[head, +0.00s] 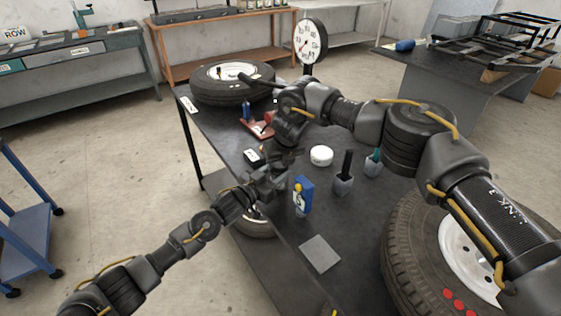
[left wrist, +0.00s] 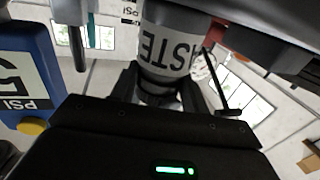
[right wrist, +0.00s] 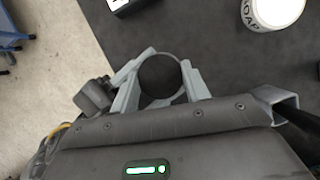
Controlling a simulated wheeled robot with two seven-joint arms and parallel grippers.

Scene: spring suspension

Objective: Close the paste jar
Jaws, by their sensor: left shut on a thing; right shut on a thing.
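The paste jar (left wrist: 168,48), with a pale label reading "ASTE" in part, stands between the fingers of my left gripper (head: 268,184), which is shut on it. The dark round lid (right wrist: 166,76) sits between the pale fingers of my right gripper (head: 284,156), which is shut on it. In the head view the grippers hide the jar and lid. I cannot tell whether the lid is seated or threaded.
A blue PSI gauge (head: 304,197) stands close right of the grippers. A white soap tub (head: 321,156), two grey holders (head: 343,185) (head: 373,168) and a black box (head: 253,158) are nearby. Tyres lie at the table's back (head: 230,92) and right front (head: 405,240). A grey pad (head: 320,252) lies in front.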

